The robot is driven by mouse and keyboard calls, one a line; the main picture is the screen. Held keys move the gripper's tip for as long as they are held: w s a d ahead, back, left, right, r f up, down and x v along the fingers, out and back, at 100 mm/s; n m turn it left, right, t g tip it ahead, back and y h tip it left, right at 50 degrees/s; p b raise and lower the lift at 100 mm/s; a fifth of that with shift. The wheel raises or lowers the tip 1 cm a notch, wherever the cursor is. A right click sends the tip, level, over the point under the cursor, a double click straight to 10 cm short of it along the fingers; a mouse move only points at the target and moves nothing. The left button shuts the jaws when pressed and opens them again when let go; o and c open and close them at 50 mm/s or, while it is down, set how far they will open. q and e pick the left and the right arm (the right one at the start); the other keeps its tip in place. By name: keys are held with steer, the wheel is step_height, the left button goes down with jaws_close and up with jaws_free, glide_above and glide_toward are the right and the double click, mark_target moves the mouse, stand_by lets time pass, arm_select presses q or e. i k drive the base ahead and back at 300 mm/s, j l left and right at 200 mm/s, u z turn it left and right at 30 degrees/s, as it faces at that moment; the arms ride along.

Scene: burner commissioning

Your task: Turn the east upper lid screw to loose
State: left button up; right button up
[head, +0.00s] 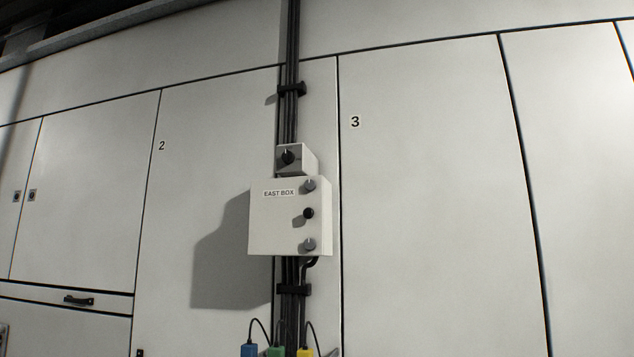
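The east box (270,228) is a pale box labelled "EAST BOX", mounted on the wall in the middle of the head view. Its lid faces me and looks closed. The upper lid screw (310,184) is a grey round knob near the top right of the lid. A similar grey lower screw (309,244) sits near the bottom right. A black round knob (308,213) lies between them. I cannot tell from this view whether either screw is tight or loose. Neither of my grippers shows in the head view.
A smaller box (301,160) with a black rotary knob (288,157) sits just above. Black cables (292,60) run vertically behind both. Blue (249,350), green (276,351) and yellow (305,352) connectors show at the bottom edge. Flat wall panels numbered 2 and 3 flank the box.

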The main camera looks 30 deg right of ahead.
mark_target(310, 185)
steer(key=k+z, duration=0.1)
steer(key=z, duration=0.35)
steer(key=k+z, duration=0.15)
steer(key=z, duration=0.3)
steer(key=l+z, duration=0.15)
steer(key=z, duration=0.3)
steer(key=i+j+z, duration=0.15)
steer(key=j, duration=0.3)
steer(key=j+z, duration=0.15)
steer(key=j, duration=0.3)
steer(key=i, duration=0.05)
